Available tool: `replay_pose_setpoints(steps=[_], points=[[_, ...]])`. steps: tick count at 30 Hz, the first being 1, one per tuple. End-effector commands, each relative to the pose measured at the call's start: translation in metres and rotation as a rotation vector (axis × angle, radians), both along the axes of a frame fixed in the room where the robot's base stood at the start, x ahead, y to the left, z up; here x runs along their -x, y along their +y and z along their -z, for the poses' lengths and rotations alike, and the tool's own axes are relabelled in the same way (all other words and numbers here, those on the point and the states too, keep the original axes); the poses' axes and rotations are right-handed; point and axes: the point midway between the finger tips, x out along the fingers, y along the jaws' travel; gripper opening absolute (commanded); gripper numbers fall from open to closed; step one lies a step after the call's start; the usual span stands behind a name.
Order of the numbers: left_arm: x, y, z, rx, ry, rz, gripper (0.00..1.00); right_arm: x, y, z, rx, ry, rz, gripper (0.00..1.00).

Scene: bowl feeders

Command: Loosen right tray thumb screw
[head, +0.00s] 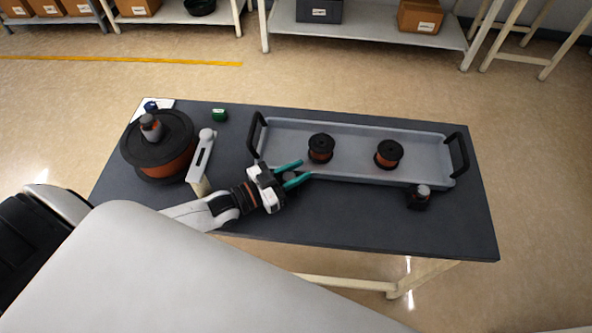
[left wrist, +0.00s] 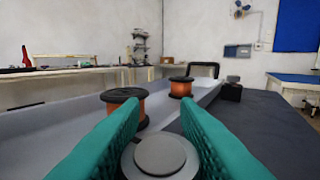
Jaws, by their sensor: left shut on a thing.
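The long grey tray (head: 360,132) lies along the back right of the dark table. A dark clamp with a grey-topped thumb screw (head: 422,191) stands at its front right edge; it also shows in the left wrist view (left wrist: 232,80). My left gripper (head: 299,172) has teal fingers at the tray's front left edge. It is shut on a round grey knob (left wrist: 160,155), which sits between the fingers in the left wrist view. In the head view the fingers mostly hide this knob's dark mount. My right gripper is not in view.
Two orange spools (head: 320,148) (head: 389,153) stand in the tray. A large black and orange spool (head: 165,150) stands at the table's left, beside a pale upright arm (head: 203,152). A small green object (head: 219,115) lies behind.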

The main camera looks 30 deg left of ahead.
Motion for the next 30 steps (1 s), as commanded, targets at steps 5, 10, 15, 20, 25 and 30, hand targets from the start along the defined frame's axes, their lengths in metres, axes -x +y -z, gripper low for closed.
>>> replay_pose_setpoints(steps=[5, 10, 15, 20, 25, 30], points=[[0.0, 0.001, -0.004, 0.006, 0.002, -0.075, 0.06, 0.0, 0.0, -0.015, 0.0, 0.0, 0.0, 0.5], [-0.001, 0.002, -0.005, 0.009, 0.005, -0.197, 0.06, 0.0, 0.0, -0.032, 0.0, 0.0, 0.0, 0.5], [-0.002, 0.005, -0.005, 0.009, 0.005, -0.344, 0.06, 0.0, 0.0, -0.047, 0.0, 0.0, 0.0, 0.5], [-0.002, 0.007, -0.003, 0.008, 0.006, -0.477, 0.06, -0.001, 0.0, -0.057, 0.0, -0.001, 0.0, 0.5], [-0.003, 0.01, -0.002, 0.005, 0.003, -0.596, 0.06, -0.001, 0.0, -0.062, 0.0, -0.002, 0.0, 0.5], [-0.003, 0.012, -0.001, 0.003, 0.001, -0.684, 0.06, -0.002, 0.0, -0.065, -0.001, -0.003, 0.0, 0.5]])
